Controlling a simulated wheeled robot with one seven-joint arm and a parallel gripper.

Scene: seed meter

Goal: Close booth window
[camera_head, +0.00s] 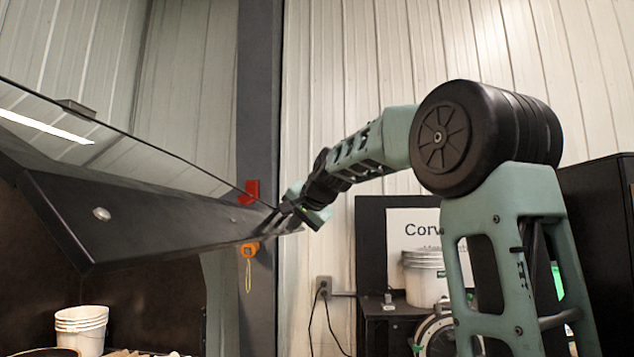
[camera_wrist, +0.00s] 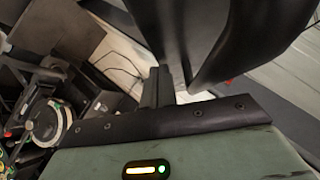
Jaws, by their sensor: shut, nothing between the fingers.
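The booth window (camera_head: 130,155) is a tilted glass pane at the left of the head view. A broad dark frame (camera_head: 150,220) runs along its lower edge, with a round light-coloured knob or bolt on it. The window slopes down to the right and stands out from the booth. My gripper (camera_head: 281,217) is at the frame's right end, close to it; I cannot tell whether they touch. In the wrist view my gripper (camera_wrist: 157,85) is shut and empty. Large dark surfaces just ahead of it there are probably the window frame, which partly hides the fingers.
A dark post (camera_head: 258,120) with a red bracket (camera_head: 249,192) stands behind my gripper. An orange tape-like item (camera_head: 249,250) hangs below. A dark cabinet (camera_head: 597,230) is at right, and a bucket (camera_head: 425,277) sits behind my arm.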

